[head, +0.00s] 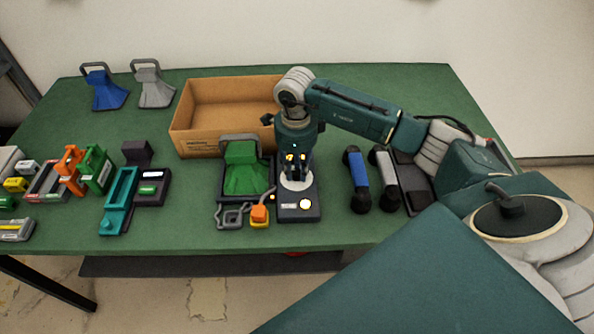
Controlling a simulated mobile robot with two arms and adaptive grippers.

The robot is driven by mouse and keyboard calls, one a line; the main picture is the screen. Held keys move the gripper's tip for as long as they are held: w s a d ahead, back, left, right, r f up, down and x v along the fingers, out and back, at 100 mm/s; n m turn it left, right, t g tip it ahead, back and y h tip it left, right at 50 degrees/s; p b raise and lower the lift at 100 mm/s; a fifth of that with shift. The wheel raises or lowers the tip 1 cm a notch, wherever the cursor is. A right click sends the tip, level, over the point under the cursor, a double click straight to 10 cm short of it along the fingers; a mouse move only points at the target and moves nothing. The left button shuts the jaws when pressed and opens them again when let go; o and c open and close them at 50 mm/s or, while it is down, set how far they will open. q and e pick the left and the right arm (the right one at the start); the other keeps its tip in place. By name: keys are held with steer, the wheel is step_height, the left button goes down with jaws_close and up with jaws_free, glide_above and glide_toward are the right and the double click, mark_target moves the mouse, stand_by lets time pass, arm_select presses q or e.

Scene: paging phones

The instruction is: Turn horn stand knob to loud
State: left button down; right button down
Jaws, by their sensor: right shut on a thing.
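The horn stand has a dark base panel (312,192) at the middle front of the table, with a green horn (243,168) on its left part. A pale round dial (297,184) sits on the right part, with a small lit lamp near the front edge. My right gripper (297,172) points straight down over this dial and is shut on the knob at its centre. The fingers hide most of the knob, so its pointer direction cannot be read. My left gripper is not in view.
An open cardboard box (183,130) stands behind the stand. Blue (358,180) and grey (385,180) handsets lie to the right. A teal phone (118,200) and several small coloured items lie left. Blue (104,90) and grey (152,90) horns stand at the back left.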

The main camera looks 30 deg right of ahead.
steer(key=m, duration=0.1)
steer(key=m+b, duration=0.1)
steer(key=m, duration=0.2)
steer(key=shift+w+a+m, duration=0.15)
steer(key=shift+w+m, duration=0.1)
steer(key=shift+m, duration=0.05)
steer(key=m+b, duration=0.1)
steer(key=m, duration=0.3)
steer(key=shift+w+r+m, duration=0.1)
steer(key=shift+r+m, duration=0.05)
steer(key=shift+m, duration=0.15)
steer(key=m+b, duration=0.1)
steer(key=m, duration=0.3)
steer(key=shift+d+r, duration=0.1)
steer(key=shift+d, duration=0.1)
steer(key=shift+d+m, duration=0.1)
steer(key=shift+m, duration=2)
steer(key=c, duration=1.5)
jaws_free()
steer(key=shift+c, duration=0.2)
